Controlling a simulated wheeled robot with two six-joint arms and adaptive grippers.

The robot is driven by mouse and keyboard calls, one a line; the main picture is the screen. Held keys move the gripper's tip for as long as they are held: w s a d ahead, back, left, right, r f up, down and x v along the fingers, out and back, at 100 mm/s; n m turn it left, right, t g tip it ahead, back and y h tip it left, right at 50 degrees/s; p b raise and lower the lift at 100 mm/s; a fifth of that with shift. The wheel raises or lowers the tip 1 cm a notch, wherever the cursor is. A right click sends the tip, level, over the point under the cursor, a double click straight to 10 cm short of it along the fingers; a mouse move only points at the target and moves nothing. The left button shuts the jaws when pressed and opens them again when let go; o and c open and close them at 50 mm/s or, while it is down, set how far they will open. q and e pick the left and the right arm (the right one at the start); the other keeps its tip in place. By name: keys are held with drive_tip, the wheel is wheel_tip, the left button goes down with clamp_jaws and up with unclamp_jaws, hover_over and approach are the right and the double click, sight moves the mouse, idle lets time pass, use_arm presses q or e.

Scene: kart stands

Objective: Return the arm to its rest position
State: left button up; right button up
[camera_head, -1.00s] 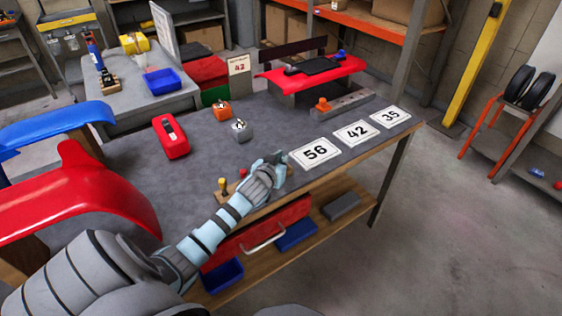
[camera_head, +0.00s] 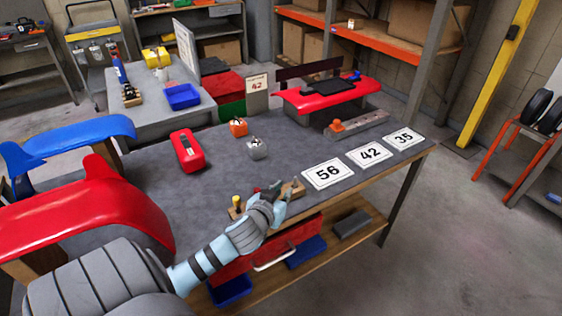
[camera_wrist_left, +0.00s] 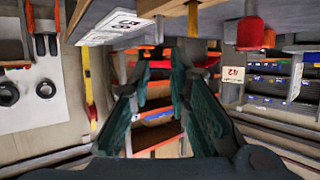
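My left arm comes in from the lower left in the head view. Its gripper (camera_head: 283,193) is at the front edge of the grey workbench (camera_head: 300,152), left of the 56 card (camera_head: 328,174). In the left wrist view the gripper's two dark green fingers (camera_wrist_left: 160,88) stand apart with nothing between them. In that view the bench is along the top of the picture. A small wooden block (camera_head: 296,188) lies just beyond the fingers in the head view; I cannot tell whether they touch it. My right gripper is not in view.
A yellow-topped piece (camera_head: 236,203) stands close to my wrist. A red curved panel (camera_head: 80,205) is at left.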

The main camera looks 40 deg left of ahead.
use_arm(q)
drive_tip(key=shift+s+d+r, duration=0.2)
drive_tip(key=shift+s, duration=0.3)
drive_tip(key=shift+f, duration=0.1)
